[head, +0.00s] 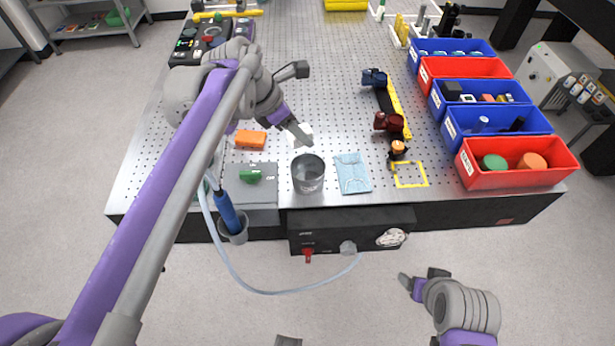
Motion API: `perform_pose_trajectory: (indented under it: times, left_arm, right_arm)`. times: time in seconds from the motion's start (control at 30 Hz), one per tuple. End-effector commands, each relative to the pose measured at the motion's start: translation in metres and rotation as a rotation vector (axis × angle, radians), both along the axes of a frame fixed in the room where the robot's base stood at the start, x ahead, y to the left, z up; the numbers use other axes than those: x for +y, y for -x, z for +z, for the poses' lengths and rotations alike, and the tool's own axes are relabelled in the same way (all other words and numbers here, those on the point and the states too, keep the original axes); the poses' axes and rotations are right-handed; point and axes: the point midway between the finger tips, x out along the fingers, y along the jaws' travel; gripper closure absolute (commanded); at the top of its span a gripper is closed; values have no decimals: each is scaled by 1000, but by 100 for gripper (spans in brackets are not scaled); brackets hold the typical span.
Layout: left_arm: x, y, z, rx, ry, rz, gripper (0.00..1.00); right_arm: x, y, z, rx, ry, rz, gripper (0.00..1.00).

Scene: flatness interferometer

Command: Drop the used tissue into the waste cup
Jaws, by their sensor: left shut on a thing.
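The waste cup (308,183) is a grey, round, open-topped cup near the front edge of the perforated table. My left gripper (304,138) is shut on the white tissue (306,130), which shows as a small pale patch partly hidden by the fingers. In the head view the fingertips and tissue are just above the cup's far rim; their height over the table is hard to judge. My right gripper (404,280) is low at the right, in front of the table and away from the cup. Its jaw opening cannot be made out.
A folded light-blue cloth (352,173) lies right of the cup. An orange block (250,139) and a grey plate (252,194) with a green piece lie left. A yellow square outline (410,174) and red and blue bins (515,178) are further right. A black box (345,222) sits below the front edge.

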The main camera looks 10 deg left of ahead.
Motion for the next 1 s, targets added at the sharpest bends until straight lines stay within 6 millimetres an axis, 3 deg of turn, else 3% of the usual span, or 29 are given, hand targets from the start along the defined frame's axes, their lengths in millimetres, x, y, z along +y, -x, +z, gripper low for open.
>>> perform_pose_trajectory:
  times: [0.23, 0.6, 0.63, 0.8, 1.0]
  left_arm:
    - [0, 1, -33, 2, 0, -1, 100]
    - [0, 0, -38, 0, 0, 0, 100]
    - [0, 0, -38, 0, 0, 0, 51]
    - [0, 0, -38, 0, 0, 0, 20]
    - [0, 0, -38, 0, 0, 0, 19]
  right_arm:
    - [0, 7, -27, 14, 0, 0, 24]
    - [0, 8, -30, 15, 0, 0, 24]
    - [0, 8, -30, 15, 0, 0, 24]
    - [0, 8, -30, 15, 0, 0, 24]
    - [0, 8, -30, 15, 0, 0, 24]
